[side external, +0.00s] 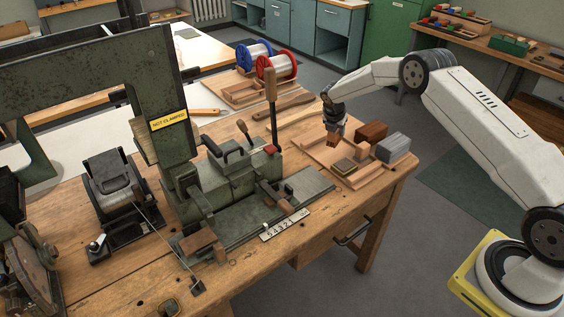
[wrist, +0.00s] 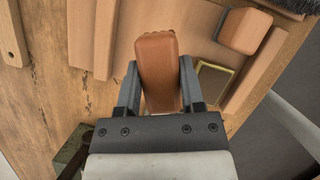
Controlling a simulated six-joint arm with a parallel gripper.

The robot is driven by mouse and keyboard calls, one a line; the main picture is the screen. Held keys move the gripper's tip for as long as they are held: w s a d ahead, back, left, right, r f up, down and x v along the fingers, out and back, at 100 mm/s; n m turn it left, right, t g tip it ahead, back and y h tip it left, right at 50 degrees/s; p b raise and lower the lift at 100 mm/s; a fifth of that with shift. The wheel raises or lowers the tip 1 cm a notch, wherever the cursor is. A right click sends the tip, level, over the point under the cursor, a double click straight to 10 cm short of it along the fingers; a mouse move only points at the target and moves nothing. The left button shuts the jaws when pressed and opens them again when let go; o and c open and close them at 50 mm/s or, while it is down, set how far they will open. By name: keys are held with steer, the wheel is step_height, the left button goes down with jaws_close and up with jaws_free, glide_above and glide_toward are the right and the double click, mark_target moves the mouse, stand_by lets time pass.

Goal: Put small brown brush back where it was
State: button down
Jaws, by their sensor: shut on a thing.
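My gripper (side external: 335,127) is shut on the small brown brush (side external: 333,140), a reddish-brown block with rounded edges, and holds it over the wooden tray (side external: 315,149). In the wrist view the brush (wrist: 158,58) stands between the two grey fingers of my gripper (wrist: 158,68), one on each side. I cannot tell whether the brush touches the tray.
A dark brown block (side external: 372,131), a grey block (side external: 393,147), a small wooden block (side external: 361,150) and a brass-edged pad (side external: 345,166) crowd the tray's right side.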

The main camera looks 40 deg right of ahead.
mark_target(332, 139)
steer(key=shift+w+d+f, duration=0.15)
steer(key=shift+w+f, duration=0.3)
steer(key=shift+f, duration=0.15)
steer(key=shift+w+f, duration=0.25)
steer(key=shift+f, duration=1.55)
steer(key=shift+f, duration=0.15)
steer(key=shift+c, duration=1)
jaws_free()
